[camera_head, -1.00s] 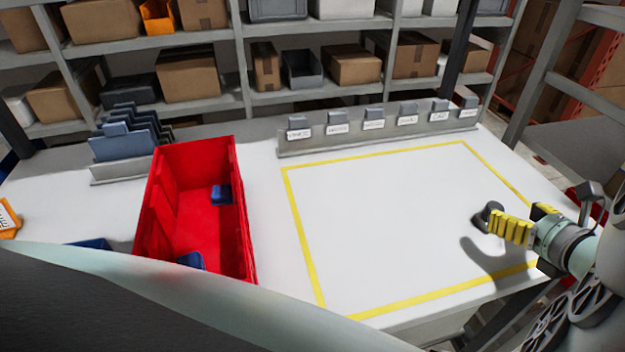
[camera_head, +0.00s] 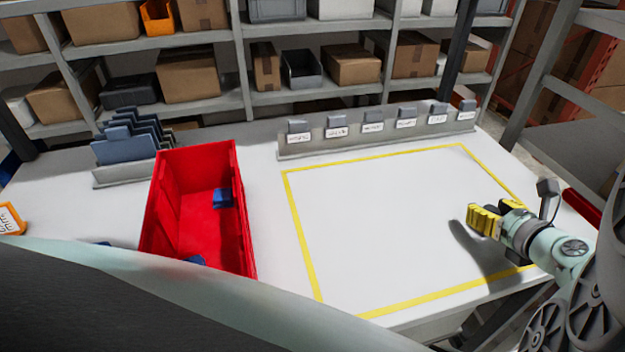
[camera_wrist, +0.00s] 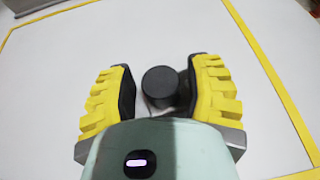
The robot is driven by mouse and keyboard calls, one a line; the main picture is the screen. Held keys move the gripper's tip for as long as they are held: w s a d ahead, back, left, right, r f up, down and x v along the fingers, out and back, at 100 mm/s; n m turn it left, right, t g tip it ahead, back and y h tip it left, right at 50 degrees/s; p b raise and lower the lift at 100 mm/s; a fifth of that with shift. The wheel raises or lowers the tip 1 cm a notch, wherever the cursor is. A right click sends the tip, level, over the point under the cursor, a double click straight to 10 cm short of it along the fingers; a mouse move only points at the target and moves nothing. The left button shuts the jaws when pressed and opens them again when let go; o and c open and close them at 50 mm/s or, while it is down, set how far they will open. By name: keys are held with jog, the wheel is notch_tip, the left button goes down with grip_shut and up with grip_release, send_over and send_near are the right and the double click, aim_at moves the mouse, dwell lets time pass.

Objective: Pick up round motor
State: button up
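The round motor (camera_wrist: 160,88) is a dark, round-topped cylinder, seen from above in the wrist view. It is between the two yellow-ribbed fingers of my gripper (camera_wrist: 157,92). A narrow gap shows on each side of it, so the fingers are open around it and not visibly touching it. In the head view my gripper (camera_head: 485,221) is low over the right part of the yellow-outlined area, its shadow falling to the left. The motor is hidden behind the fingers there.
A red bin (camera_head: 246,215) with blue pieces inside stands on the white table (camera_head: 400,215) at left. A grey labelled dispenser row (camera_head: 375,142) lines the back edge. The yellow-outlined area (camera_head: 310,250) is otherwise clear. Shelves with boxes stand behind.

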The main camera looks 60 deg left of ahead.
aim_at(493, 212)
grip_shut()
dwell(0.5)
jog(key=shift+r, duration=0.75)
jog(key=shift+s+d+r, duration=0.1)
jog(key=shift+d+r, duration=0.05)
jog(key=shift+r, duration=0.35)
jog(key=shift+s+d+r, duration=0.1)
jog(key=shift+r, duration=0.4)
jog(key=s+d+r+b, duration=0.1)
jog(key=s+d, duration=0.7)
jog(key=s, duration=0.4)
jog(key=shift+s+d+r, duration=0.3)
jog(key=shift+d, duration=0.1)
